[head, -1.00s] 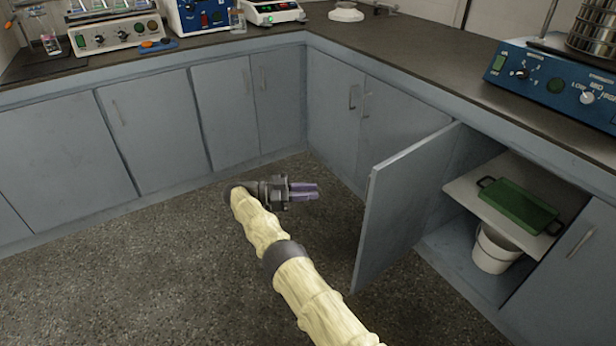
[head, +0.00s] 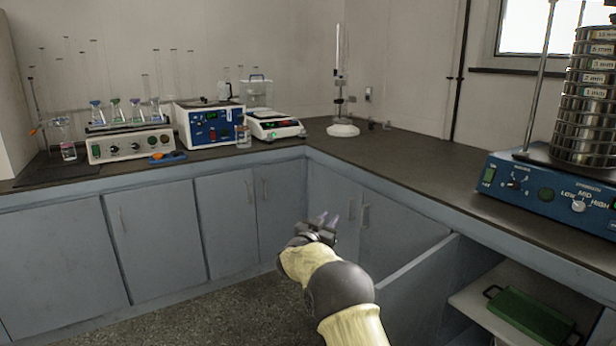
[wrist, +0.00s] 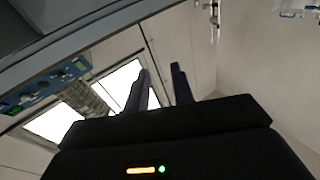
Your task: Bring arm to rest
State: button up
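The wrist view looks up towards the wall, the bright windows (wrist: 120,85) and the blue sieve shaker (wrist: 45,88).
The shaker (head: 545,190) with its sieve stack (head: 585,105) stands on the right bench. A cabinet door (head: 420,285) stands open right of my arm, with a green tray (head: 530,317) on the shelf inside. Instruments line the left bench. Floor shows at lower left.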

jog(key=s+d+f+n+g+y+p, duration=0.1)
jog(key=s+d+f+n+g+y, duration=0.3)
jog(key=s, duration=1.2)
jog(key=s+d+f+n+g+y, duration=0.1)
jog(key=s+d+f+g+y, duration=0.3)
jog(key=s, duration=1.2)
jog(key=s+d+f+n+g+y+p, duration=0.15)
jog(key=s+g, duration=0.45)
jog(key=s, duration=1)
jog(key=w+p+v, duration=0.2)
jog(key=p+v, duration=1)
jog(key=w+r+p+v, duration=0.1)
jog(key=w+p+v, duration=0.2)
jog(key=p+v, duration=0.9)
jog(key=w+r+p+v, duration=0.1)
jog(key=w+p+v, duration=0.2)
jog(key=p+v, duration=0.9)
jog(key=shift+w+p, duration=0.25)
jog(key=shift+p, duration=0.5)
